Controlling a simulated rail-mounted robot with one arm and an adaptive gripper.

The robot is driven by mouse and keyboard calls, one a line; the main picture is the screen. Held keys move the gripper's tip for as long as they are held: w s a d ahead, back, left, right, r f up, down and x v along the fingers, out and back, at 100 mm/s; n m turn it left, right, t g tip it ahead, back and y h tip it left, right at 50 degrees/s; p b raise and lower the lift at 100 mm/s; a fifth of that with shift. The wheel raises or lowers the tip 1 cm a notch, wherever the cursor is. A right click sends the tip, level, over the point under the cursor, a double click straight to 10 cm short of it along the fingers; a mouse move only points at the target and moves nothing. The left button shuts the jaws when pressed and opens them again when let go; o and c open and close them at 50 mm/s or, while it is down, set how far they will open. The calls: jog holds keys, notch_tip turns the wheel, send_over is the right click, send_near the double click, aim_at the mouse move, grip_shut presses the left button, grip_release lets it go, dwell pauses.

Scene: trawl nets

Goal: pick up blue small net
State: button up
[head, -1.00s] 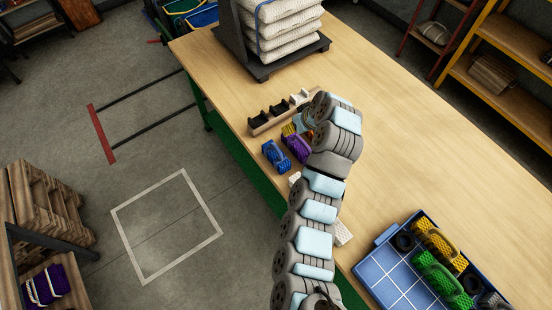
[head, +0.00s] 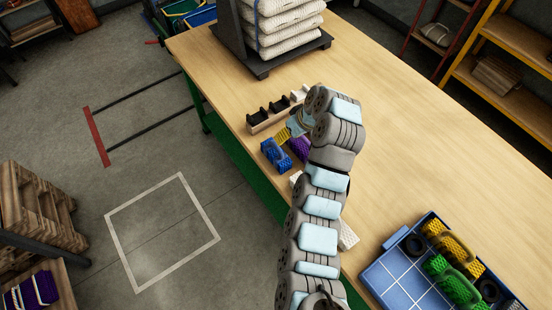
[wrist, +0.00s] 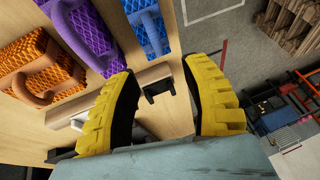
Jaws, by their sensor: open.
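The blue small net (head: 276,154) is a bundled blue net with a loop handle, lying near the left edge of the wooden table. It also shows at the top of the wrist view (wrist: 150,27), beyond the fingertips. My gripper (head: 284,138) has yellow ribbed fingers and is just above and beside the blue net in the head view. In the wrist view the gripper (wrist: 160,68) is open, with its fingers spread apart and no net between them. Whether a finger touches the blue net cannot be told.
A purple net (wrist: 90,30) lies beside the blue one, and an orange net (wrist: 40,68) beyond it. A wooden rack with black holders (head: 268,117) stands close behind. A blue divided tray (head: 395,275) with several nets sits at the right. The table's middle is clear.

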aim_at(276, 145)
jog(key=x, duration=0.6)
jog(key=shift+w+x, duration=0.15)
jog(key=shift+x, duration=0.55)
jog(key=shift+w+x, duration=0.15)
jog(key=shift+x, duration=1.75)
jog(key=shift+d, duration=0.15)
grip_shut()
